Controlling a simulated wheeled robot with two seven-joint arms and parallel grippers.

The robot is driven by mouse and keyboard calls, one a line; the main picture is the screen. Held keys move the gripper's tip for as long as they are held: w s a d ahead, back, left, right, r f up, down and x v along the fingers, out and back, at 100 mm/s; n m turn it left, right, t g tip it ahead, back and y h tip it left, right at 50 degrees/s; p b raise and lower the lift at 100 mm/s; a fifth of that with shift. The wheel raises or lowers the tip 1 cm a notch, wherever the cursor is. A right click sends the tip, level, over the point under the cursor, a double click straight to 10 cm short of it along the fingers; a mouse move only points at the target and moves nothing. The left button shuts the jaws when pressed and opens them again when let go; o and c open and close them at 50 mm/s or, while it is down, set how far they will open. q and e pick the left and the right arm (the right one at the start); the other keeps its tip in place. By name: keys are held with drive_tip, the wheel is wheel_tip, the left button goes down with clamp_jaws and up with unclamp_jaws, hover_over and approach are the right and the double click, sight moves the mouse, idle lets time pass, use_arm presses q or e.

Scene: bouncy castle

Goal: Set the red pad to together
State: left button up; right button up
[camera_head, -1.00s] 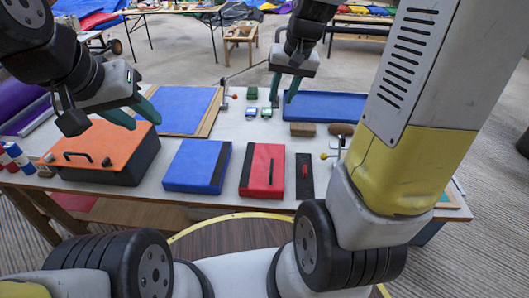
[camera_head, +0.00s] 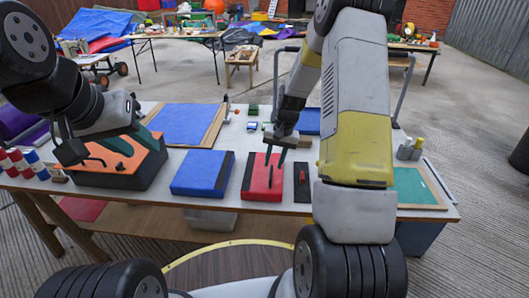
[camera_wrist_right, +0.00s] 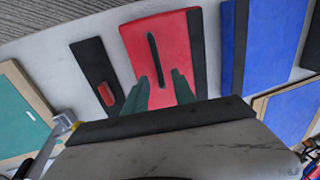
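The red pad (camera_head: 262,186) lies flat on the table, with a black band on its left edge and a black strip on top. Left of it is a blue pad (camera_head: 196,172) with a black band on its right edge. A gap of bare table separates the two bands. My right gripper (camera_head: 275,157) is open over the far part of the red pad. The right wrist view shows its two green fingers (camera_wrist_right: 160,90) apart over the red pad (camera_wrist_right: 172,35), near the black strip's end. My left gripper (camera_head: 134,142) looks open and empty over the orange-topped box.
A black plate with a red handle (camera_head: 302,174) lies just right of the red pad. The orange-topped box (camera_head: 105,163) stands at left. A framed blue board (camera_head: 185,122) lies behind the pads, a green board (camera_head: 412,187) at right.

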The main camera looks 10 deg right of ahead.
drive_tip(key=shift+w+a+f, duration=0.1)
drive_tip(key=shift+a+f, duration=0.05)
drive_tip(key=shift+f, duration=0.65)
clamp_jaws()
idle(0.9)
